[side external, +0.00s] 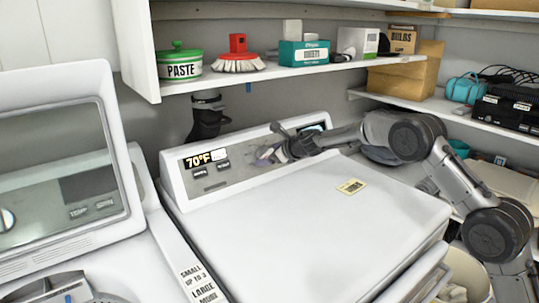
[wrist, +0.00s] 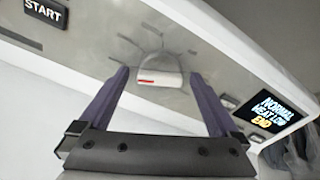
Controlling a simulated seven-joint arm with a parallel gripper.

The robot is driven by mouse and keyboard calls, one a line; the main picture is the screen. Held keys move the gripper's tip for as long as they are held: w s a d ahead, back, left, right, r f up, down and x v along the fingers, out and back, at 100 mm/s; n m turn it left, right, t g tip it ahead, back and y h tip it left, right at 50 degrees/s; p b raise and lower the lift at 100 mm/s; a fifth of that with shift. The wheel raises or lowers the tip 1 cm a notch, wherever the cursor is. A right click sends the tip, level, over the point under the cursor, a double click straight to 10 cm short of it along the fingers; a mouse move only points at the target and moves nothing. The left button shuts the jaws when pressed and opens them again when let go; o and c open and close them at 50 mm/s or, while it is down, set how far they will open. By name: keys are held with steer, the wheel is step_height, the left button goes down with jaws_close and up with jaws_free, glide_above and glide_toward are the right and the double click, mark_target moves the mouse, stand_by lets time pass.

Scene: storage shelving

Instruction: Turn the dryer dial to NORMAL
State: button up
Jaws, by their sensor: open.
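The dryer dial (wrist: 158,72) is a pale knob with a red mark on its front, on the grey control panel (wrist: 90,45), with faint dark lines around it. My gripper (wrist: 159,76) is open, with one purple-grey finger to each side of the dial in the wrist view. A gap shows between the dial and each finger, and I cannot tell the depth. In the side view my gripper (side external: 268,153) is at the middle of the dryer panel and hides most of the dial. A dark display (wrist: 267,112) right of the dial shows text that seems to include NORMAL.
The white dryer top (side external: 310,220) carries a yellow label (side external: 351,187). A START button (wrist: 45,10) is left of the dial. A white shelf (side external: 290,73) with a PASTE tub (side external: 180,66), brush and boxes hangs above the panel. A washer (side external: 65,160) stands at left.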

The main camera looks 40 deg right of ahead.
steer(key=v, duration=1.3)
steer(key=shift+s+r, duration=0.15)
steer(key=shift+s, duration=0.2)
